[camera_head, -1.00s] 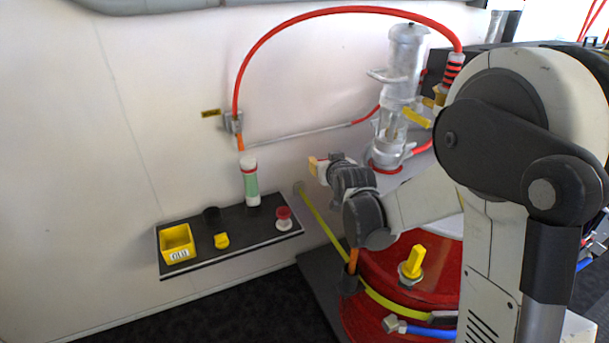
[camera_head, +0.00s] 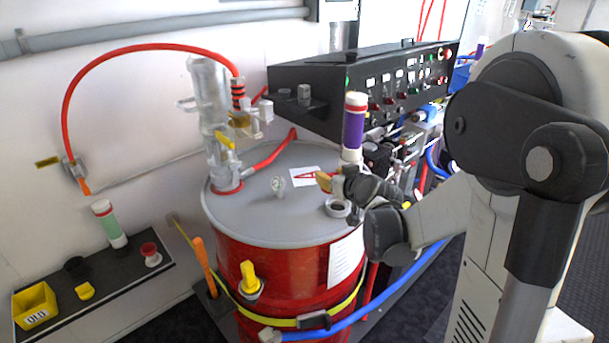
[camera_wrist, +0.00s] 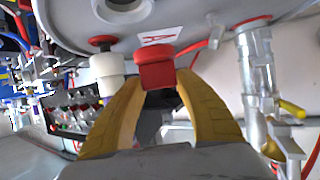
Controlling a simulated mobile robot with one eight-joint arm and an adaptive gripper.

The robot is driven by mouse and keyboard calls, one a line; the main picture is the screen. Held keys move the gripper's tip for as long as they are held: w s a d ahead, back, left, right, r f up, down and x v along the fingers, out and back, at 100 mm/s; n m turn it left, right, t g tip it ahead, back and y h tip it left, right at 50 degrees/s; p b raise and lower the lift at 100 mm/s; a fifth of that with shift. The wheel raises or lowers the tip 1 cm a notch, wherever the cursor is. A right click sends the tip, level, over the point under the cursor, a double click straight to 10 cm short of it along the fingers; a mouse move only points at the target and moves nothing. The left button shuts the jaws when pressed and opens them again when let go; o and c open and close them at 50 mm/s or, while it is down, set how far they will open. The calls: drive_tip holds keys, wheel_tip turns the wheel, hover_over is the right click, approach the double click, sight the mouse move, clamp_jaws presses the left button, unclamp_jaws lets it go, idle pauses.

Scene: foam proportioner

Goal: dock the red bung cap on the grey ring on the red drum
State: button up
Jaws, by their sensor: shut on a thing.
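The red bung cap (camera_wrist: 155,70) is between the yellow fingertips of my gripper (camera_wrist: 158,84) in the wrist view, and the gripper is shut on it. In the head view my gripper (camera_head: 326,182) is over the right part of the drum top; the cap cannot be made out there. The red drum (camera_head: 285,275) has a grey lid (camera_head: 255,215). The grey ring (camera_head: 338,207) sits on the lid just below my gripper in the picture. A round pale fitting (camera_wrist: 122,8), probably the ring, is cut off at the wrist view's top edge. Cap and ring appear apart.
A clear pump column (camera_head: 212,125) stands on the lid's left side, with a red hose. A purple-and-white cylinder (camera_head: 354,125) rises behind my gripper. A small knob (camera_head: 278,186) and an "A" label are near. A shelf (camera_head: 125,275) at left holds several items.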

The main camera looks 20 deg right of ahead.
drive_tip(key=shift+s+d+r, duration=0.1)
drive_tip(key=shift+s+d, duration=0.1)
drive_tip(key=shift+d, duration=0.4)
drive_tip(key=shift+s+d+r, duration=0.1)
drive_tip(key=shift+s+d, duration=0.05)
drive_tip(key=shift+d, duration=0.4)
drive_tip(key=shift+d+f+b, duration=0.1)
drive_tip(key=shift+f+b, duration=2.05)
drive_tip(key=shift+f, duration=0.75)
drive_tip(key=shift+f+b, duration=0.65)
drive_tip(key=shift+b, duration=0.1)
drive_tip(key=o, duration=0.8)
drive_tip(key=shift+r, duration=0.1)
drive_tip(key=p+v, duration=0.3)
drive_tip(key=v, duration=0.8)
drive_tip(key=shift+s+p, duration=0.1)
drive_tip(key=shift+p, duration=0.3)
